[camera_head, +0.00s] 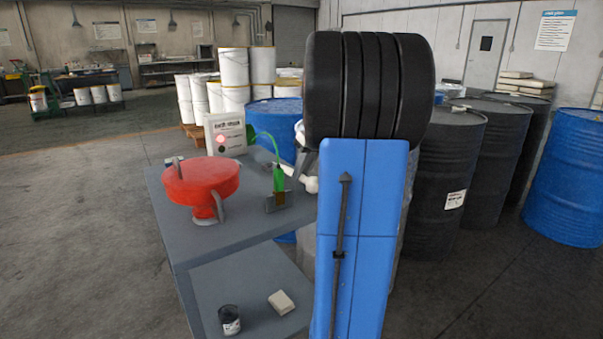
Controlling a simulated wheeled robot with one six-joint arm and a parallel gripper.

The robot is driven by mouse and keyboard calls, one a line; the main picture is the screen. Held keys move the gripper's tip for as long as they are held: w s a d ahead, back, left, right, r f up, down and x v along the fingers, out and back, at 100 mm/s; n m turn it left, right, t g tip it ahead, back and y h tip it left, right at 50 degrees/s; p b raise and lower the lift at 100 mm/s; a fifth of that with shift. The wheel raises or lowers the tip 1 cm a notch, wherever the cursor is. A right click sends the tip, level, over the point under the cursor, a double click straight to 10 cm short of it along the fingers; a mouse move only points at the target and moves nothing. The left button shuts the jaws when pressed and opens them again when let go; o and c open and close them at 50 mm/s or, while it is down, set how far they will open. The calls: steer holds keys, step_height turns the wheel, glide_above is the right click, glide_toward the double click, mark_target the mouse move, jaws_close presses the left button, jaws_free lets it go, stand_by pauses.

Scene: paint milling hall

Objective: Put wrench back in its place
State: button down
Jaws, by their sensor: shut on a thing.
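I cannot make out a wrench in this view. My gripper does not show clearly; my large blue and black arm parts cover the middle right and hide what lies behind them. Small white and dark grey parts show at the left edge of my arm, but I cannot tell what they are. The grey workbench (250,238) stands left of my arm. On it are a red round vessel (203,181) with grey handles or legs and a green clamp-like tool (278,178) upright at a dark bracket (277,201).
A dark can (230,319) and a pale block (281,302) lie on the lower shelf. Drums (447,165) crowd the right.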

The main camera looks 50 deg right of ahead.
steer(key=shift+r, duration=0.15)
steer(key=shift+r, duration=0.65)
steer(key=shift+f, duration=0.15)
steer(key=shift+f, duration=0.65)
stand_by(1.0)
steer(key=c, duration=1.5)
jaws_free()
steer(key=v, duration=1.7)
steer(key=shift+r, duration=0.2)
